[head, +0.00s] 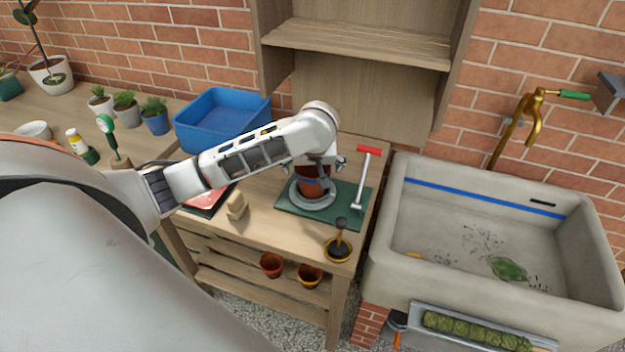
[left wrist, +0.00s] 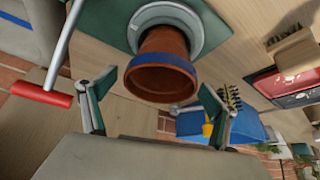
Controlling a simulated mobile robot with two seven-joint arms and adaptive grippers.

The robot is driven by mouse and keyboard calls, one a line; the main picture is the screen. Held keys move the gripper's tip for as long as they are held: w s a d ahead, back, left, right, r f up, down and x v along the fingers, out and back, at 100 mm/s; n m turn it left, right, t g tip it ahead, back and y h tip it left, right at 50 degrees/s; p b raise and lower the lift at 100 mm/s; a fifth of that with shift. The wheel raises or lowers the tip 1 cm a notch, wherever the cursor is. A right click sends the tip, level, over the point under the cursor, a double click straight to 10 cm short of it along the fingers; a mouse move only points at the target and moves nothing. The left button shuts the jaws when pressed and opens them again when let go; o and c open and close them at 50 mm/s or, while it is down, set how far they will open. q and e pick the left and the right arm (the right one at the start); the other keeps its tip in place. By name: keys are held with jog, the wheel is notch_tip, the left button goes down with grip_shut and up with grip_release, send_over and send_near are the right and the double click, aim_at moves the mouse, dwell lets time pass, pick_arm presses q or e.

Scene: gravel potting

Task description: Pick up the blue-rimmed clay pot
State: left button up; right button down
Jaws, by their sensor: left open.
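The blue-rimmed clay pot (head: 312,188) stands on a round grey saucer (head: 311,207) on the green mat (head: 341,214). In the left wrist view the pot (left wrist: 161,72) shows its open mouth and the blue band at its rim, with the grey saucer (left wrist: 200,20) around its base. My left gripper (head: 318,168) is above the pot, partly covering it in the head view. In the left wrist view its two fingers (left wrist: 155,98) are spread apart on either side of the pot's rim, with gaps showing. My right gripper is not in view.
The sink (head: 400,230) adjoins at right.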

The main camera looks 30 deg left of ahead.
pick_arm(q)
jog(key=c, duration=1.5)
jog(key=shift+r, duration=0.1)
